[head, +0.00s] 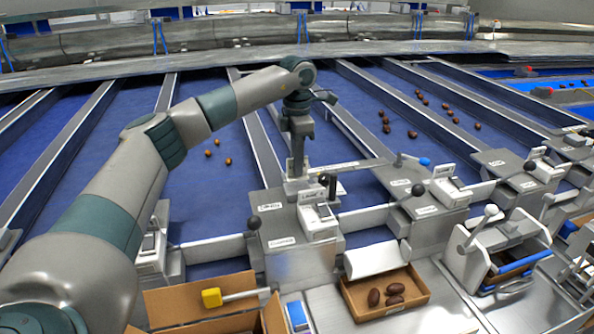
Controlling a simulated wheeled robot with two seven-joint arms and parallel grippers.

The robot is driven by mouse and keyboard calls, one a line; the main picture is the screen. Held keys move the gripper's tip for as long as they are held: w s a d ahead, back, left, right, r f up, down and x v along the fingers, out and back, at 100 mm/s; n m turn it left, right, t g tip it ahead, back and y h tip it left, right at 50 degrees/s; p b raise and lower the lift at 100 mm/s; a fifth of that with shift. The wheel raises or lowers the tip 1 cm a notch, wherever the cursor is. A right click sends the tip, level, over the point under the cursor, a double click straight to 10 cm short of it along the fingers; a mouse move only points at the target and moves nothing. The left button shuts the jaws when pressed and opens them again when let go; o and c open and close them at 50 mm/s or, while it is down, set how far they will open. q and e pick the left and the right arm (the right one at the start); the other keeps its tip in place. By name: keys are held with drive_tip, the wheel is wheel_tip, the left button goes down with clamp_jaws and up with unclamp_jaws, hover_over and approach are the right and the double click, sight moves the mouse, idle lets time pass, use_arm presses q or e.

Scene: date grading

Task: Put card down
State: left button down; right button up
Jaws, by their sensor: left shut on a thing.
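My left arm reaches in from the left, and its left gripper (298,170) points down over the back edge of a grey metal station (280,222). The gripper is shut on the card, which is small and hard to make out at the fingertips. A pale flat surface shows just beside the fingertips; I cannot tell whether it is the card or part of the station. Whether the card touches the station is also unclear. My right gripper is not in view.
A cardboard tray (418,299) holds several brown dates. An open cardboard box (200,301) with a yellow-headed tool (212,297) stands left of it. Black-knobbed levers (254,223) rise around the stations. Blue lanes (215,185) with scattered dates run behind.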

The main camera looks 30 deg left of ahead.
use_arm(q)
wheel_tip(320, 180, down, 2)
drive_tip(key=shift+p, duration=0.5)
drive_tip(key=shift+f, duration=0.45)
drive_tip(key=shift+f, duration=0.2)
drive_tip(key=c, duration=1.9)
unclamp_jaws()
drive_tip(key=shift+r, duration=0.1)
